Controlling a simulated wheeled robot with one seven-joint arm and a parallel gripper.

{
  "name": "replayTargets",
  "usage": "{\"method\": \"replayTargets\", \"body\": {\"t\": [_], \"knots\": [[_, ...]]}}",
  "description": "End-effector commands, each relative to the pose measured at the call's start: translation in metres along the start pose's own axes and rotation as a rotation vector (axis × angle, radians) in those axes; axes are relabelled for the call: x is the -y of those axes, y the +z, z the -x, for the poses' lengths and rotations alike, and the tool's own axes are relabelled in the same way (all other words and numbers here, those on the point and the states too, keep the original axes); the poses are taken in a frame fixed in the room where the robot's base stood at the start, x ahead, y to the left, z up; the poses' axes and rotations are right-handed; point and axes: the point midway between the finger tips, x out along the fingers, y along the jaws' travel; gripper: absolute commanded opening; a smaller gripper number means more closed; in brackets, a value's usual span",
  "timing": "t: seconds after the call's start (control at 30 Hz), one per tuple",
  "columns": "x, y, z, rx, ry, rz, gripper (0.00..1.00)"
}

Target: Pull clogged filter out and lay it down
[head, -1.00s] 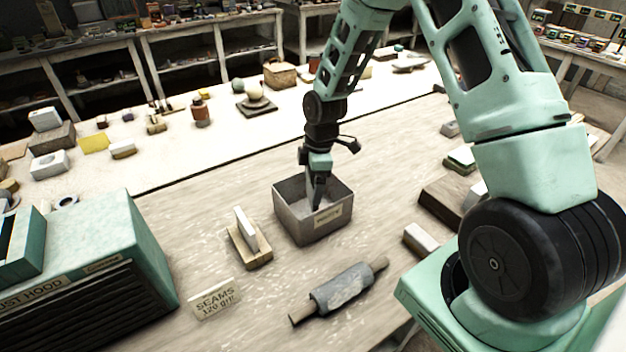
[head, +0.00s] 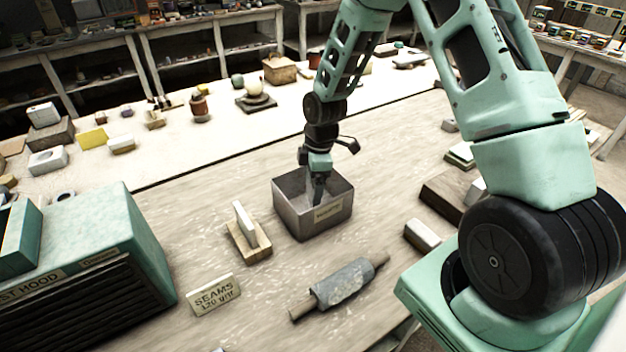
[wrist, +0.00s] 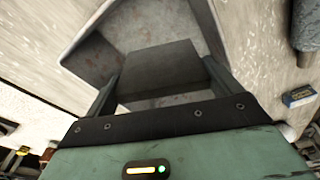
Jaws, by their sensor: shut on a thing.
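My gripper (head: 317,188) points down into an open grey metal box (head: 290,212) on the workbench. In the wrist view my gripper (wrist: 160,88) is shut on a flat dark grey slab (wrist: 160,65), which looks like the clogged filter. The slab spans the gap between the fingers, with the box's stained interior (wrist: 188,22) around it. The box wall hides the lower part of the gripper in the head view. I cannot tell whether the slab touches the box floor. The green dust hood (head: 110,240) with a dark slatted front stands at the left.
A wooden block with an upright white slab (head: 247,228) stands left of the box. A grey roller-like tool (head: 345,285) lies in front of it, near a SEAMS sign (head: 214,294). A white-topped block (head: 422,234) lies to the right. Bare bench surrounds the box.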

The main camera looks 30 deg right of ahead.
Motion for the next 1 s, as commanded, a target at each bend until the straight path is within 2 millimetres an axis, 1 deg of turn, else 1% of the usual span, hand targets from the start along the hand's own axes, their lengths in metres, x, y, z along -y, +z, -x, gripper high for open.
{"method": "replayTargets", "body": {"t": [1.0], "knots": [[0.000,0.003,-0.020,0.000,-0.001,0.000,0.63]]}}
